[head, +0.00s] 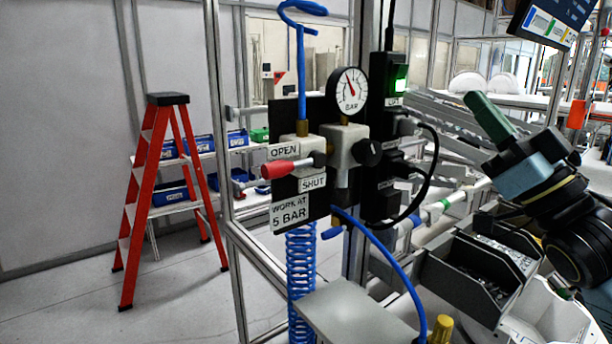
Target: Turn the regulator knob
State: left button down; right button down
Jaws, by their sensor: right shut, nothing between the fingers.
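The regulator knob (369,152) is a dark round knob on the right side of a grey regulator body (344,146), mounted on a black panel. A round pressure gauge (347,92) marked BAR sits above the body. Its red needle points up and slightly left; the numbers are too small to read. A red-handled valve lever (286,168) lies roughly level between the OPEN and SHUT labels. My right gripper (482,106), with green fingers, comes in from the right. It is shut and empty, well to the right of the knob and apart from it. My left gripper is out of view.
A black box (398,75) with a green switch and a looping black cable are close beside the knob. A blue hose (392,262) curves below. Black parts bins (470,275) stand lower right. A sign (290,213) reads WORK AT 5 BAR. A red stepladder (150,200) stands left.

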aim_at(368, 152)
jog(key=k, duration=1)
